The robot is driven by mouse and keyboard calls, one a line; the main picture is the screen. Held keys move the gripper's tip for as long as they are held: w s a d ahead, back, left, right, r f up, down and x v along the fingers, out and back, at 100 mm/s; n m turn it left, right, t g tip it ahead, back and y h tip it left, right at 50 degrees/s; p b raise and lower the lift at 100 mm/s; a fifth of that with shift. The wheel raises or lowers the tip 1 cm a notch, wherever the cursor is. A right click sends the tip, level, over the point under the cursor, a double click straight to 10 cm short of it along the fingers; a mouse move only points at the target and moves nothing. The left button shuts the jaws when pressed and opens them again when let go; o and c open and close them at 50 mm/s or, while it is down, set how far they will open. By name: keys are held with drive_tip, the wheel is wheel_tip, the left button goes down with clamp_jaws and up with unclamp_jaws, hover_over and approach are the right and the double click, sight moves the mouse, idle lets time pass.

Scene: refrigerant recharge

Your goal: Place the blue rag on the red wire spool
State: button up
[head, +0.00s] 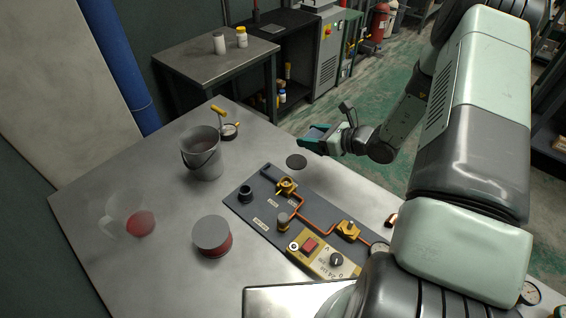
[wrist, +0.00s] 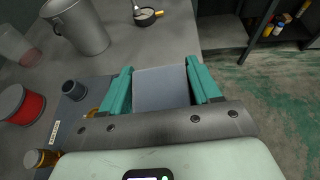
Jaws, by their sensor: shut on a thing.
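My gripper (head: 314,138) is raised over the far right part of the metal table in the head view. It is shut on the blue rag (wrist: 162,88), a flat grey-blue piece filling the space between the teal fingers in the wrist view. In the head view only a small bluish part of the rag (head: 317,131) shows at the fingers. The red wire spool (head: 212,237) stands upright on the near left of the table, with a bare grey top and red side. It also shows at the left edge of the wrist view (wrist: 21,105), well apart from my gripper.
A grey metal bucket (head: 201,154) stands left of my gripper, with a small pan (head: 230,131) behind it. A dark panel with copper pipes and valves (head: 298,222) lies right of the spool. A clear vessel with red contents (head: 140,223) stands left of the spool.

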drive_tip(key=shift+a+r, duration=0.15)
drive_tip(key=shift+r, duration=0.2)
drive_tip(key=s+a+r+n+g+y, duration=0.2)
drive_tip(key=s+a+n+g, duration=0.3)
drive_tip(key=a, duration=0.6)
drive_tip(key=s+a+r+n+g+y, duration=0.1)
drive_tip(key=s+a+r+n+g, duration=0.15)
drive_tip(key=s+a, duration=0.65)
drive_tip(key=n+g+h, duration=0.1)
drive_tip(key=n+g, duration=0.4)
drive_tip(key=g, duration=0.1)
hover_over(204, 234)
wheel_tip(204, 234, down, 4)
drive_tip(key=shift+r, duration=0.1)
drive_tip(key=shift+f, duration=2.4)
drive_tip(key=o, duration=1.1)
drive_tip(key=shift+f, duration=0.15)
drive_tip(key=shift+c, duration=0.2)
